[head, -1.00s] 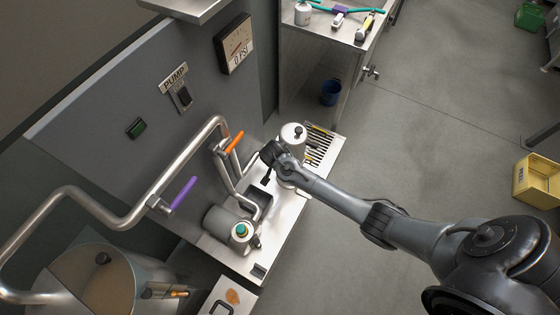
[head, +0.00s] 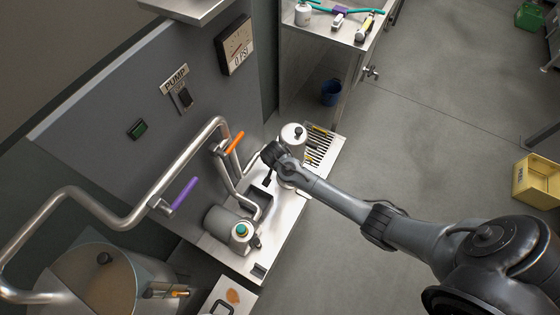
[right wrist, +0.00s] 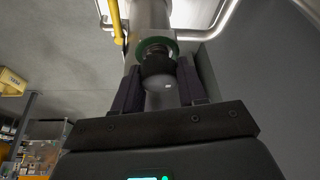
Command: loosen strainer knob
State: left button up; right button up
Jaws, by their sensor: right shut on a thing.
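The strainer knob (right wrist: 157,66) is dark and round in the right wrist view. It sits below a green ring (right wrist: 154,44) at the end of a steel cylinder (right wrist: 149,17). The two dark fingers of my right gripper (right wrist: 158,74) stand on either side of the knob and are shut on it. In the head view my right gripper (head: 270,158) is at the steel unit beside the wall panel, and the knob is hidden there. My left gripper is not in view.
A steel canister (head: 292,137) stands just behind my right gripper. Pipes with an orange handle (head: 236,143) and a purple handle (head: 184,193) run along the panel. A motor with a teal cap (head: 241,230) is nearer. Open floor lies to the right.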

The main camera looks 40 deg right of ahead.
jog(key=shift+s+r+n+t+p, duration=0.15)
jog(key=shift+n+t+p, duration=0.15)
jog(key=shift+n+p, duration=0.85)
jog(key=n+y+p, duration=0.1)
jog(key=n+p, duration=0.2)
jog(key=shift+t+y, duration=0.3)
jog(key=n+y+p, duration=0.1)
jog(key=n+p, duration=0.1)
jog(key=n, duration=0.2)
jog(key=shift+t+p, duration=0.3)
jog(key=shift+p, duration=0.1)
jog(key=shift+f+n+y+p, duration=0.25)
jog(key=shift+n+y, duration=0.35)
jog(key=shift+n, duration=0.75)
jog(key=o, duration=1)
jog(key=shift+w+a, duration=0.1)
jog(key=shift+w, duration=0.15)
jog(key=shift+r, duration=0.1)
